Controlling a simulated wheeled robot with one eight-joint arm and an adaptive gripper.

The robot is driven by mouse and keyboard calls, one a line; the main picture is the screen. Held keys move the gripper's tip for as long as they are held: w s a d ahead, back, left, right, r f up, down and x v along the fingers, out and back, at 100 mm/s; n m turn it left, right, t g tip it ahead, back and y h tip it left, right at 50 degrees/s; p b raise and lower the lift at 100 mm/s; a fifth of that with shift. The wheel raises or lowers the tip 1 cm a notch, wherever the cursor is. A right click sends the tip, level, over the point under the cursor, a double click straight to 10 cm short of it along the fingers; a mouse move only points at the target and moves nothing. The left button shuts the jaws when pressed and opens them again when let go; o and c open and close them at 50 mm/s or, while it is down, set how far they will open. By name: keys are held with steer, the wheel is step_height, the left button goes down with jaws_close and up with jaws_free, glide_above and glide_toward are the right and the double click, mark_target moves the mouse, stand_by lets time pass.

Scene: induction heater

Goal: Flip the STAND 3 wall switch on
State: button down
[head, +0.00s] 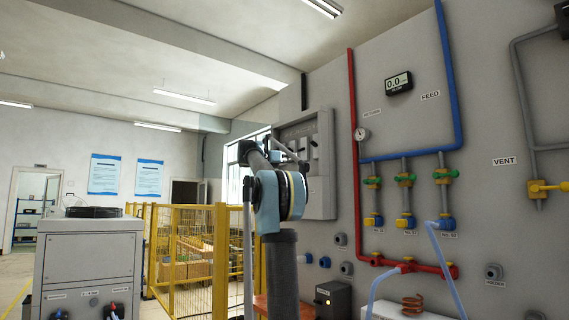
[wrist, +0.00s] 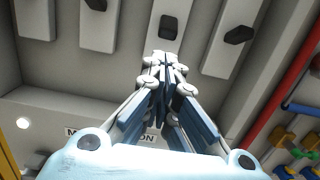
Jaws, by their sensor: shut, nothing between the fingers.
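A grey wall switch panel (head: 319,200) stands behind my arm in the head view. In the wrist view it fills the upper part, with several dark switch levers on pale upright plates. One lever (wrist: 168,27) is straight beyond my fingertips, one (wrist: 238,34) is to the right, and one (wrist: 96,4) is at the top left edge. My gripper (wrist: 165,62) is shut and empty, its fingertips over the lower part of the middle plate. I cannot tell whether they touch it. No STAND 3 label is readable, so I cannot tell which switch it is.
Right of the panel run a red pipe (head: 353,120) and a blue pipe (head: 449,60) with several valves. A yellow fence (head: 172,245) and a grey cabinet unit (head: 85,260) stand to the left. A small dark box (head: 333,298) is below the panel.

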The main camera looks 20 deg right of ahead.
mark_target(304, 158)
steer(key=shift+x, duration=1.8)
steer(key=shift+s, duration=0.1)
